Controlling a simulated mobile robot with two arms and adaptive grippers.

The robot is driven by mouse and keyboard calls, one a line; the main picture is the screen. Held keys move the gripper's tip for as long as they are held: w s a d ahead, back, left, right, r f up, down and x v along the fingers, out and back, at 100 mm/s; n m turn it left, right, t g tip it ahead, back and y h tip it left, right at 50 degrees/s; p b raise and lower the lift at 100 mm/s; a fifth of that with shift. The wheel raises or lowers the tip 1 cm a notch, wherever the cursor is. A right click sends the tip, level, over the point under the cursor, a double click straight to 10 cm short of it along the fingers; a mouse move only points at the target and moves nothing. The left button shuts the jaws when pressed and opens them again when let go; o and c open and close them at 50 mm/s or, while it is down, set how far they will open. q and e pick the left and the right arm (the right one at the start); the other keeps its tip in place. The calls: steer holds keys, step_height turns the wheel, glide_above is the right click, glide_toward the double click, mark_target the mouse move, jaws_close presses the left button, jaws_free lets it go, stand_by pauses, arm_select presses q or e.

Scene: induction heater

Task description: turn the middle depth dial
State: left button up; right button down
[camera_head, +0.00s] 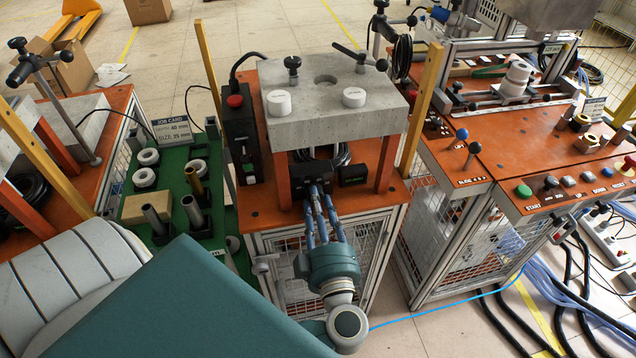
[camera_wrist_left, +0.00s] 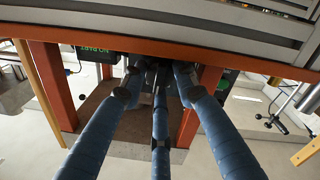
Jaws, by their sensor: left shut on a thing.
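The middle heater station has a grey stone-like block (camera_head: 335,110) on orange legs above an orange top. My left gripper (camera_head: 316,190) has long blue fingers and reaches the dark control box (camera_head: 296,183) under the block's front edge. Its fingertips also show in the left wrist view (camera_wrist_left: 153,82), closed in around a small dark part there, the middle depth dial. The fingers hide most of the dial, so its setting cannot be read. A small display (camera_head: 353,175) sits right of the fingers; in the wrist view a green-lettered display (camera_wrist_left: 97,51) appears upside down. My right gripper is not in view.
Orange legs (camera_head: 386,163) stand close on both sides of the fingers. A green tray (camera_head: 208,232) with metal tubes and rings lies to the left, with a job card (camera_head: 171,130) behind. Another station with buttons (camera_head: 524,192) stands right. Cables cross the floor.

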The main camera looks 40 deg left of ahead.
arm_select(q)
steer(key=shift+a+r+n, duration=0.1)
steer(key=shift+n, duration=0.6)
steer(key=o, duration=0.9)
steer(key=shift+c, duration=0.2)
steer(key=shift+s, duration=0.1)
steer(key=v, duration=1.2)
